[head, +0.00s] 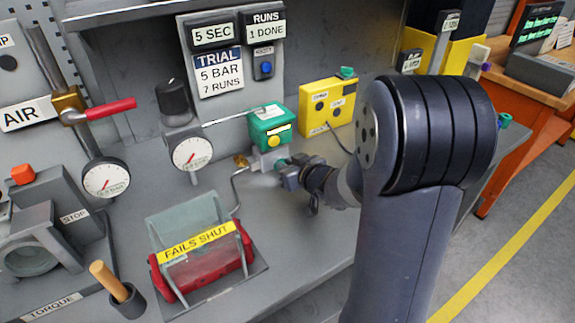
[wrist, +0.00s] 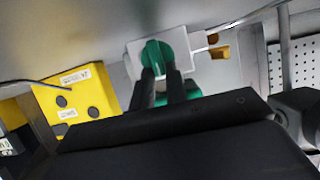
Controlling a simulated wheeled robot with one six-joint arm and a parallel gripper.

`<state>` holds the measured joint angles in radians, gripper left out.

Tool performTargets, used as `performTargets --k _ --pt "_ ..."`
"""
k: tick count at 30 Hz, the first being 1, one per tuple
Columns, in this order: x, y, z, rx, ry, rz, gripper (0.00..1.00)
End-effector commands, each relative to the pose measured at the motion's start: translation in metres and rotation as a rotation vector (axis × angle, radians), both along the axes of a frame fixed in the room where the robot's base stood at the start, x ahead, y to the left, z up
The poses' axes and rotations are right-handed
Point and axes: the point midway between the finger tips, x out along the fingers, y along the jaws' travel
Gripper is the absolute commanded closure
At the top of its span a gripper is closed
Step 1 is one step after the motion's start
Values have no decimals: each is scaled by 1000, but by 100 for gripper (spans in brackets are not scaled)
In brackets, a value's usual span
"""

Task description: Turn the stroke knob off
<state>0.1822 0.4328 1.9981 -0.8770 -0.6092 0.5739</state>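A round green knob (wrist: 157,57) sits on the face of a white block (wrist: 190,42) in the wrist view. No label on it is readable, so I cannot confirm it is the stroke knob. My gripper (wrist: 161,72) has its two dark fingers apart, with tips over the knob's lower part. Green shows between the fingers. Whether they touch the knob I cannot tell. In the head view my gripper (head: 284,172) is at the white block (head: 268,158) below a green box with a yellow button (head: 270,127); the knob is hidden there.
A yellow box (head: 327,103) stands right of the green box and shows at left in the wrist view (wrist: 75,95). A gauge (head: 190,153) and thin bent pipe (head: 236,190) stand to the left. The red FAILS SHUT actuator (head: 205,265) is in front.

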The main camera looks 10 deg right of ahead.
Motion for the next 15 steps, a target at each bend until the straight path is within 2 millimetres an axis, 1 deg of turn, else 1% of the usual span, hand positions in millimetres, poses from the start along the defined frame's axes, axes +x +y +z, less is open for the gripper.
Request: performTargets --k 1,5,15 --pt "0 0 0 0 0 0 90" --pt "0 0 0 0 0 0 100" --pt "0 -1 1 14 6 -1 100"
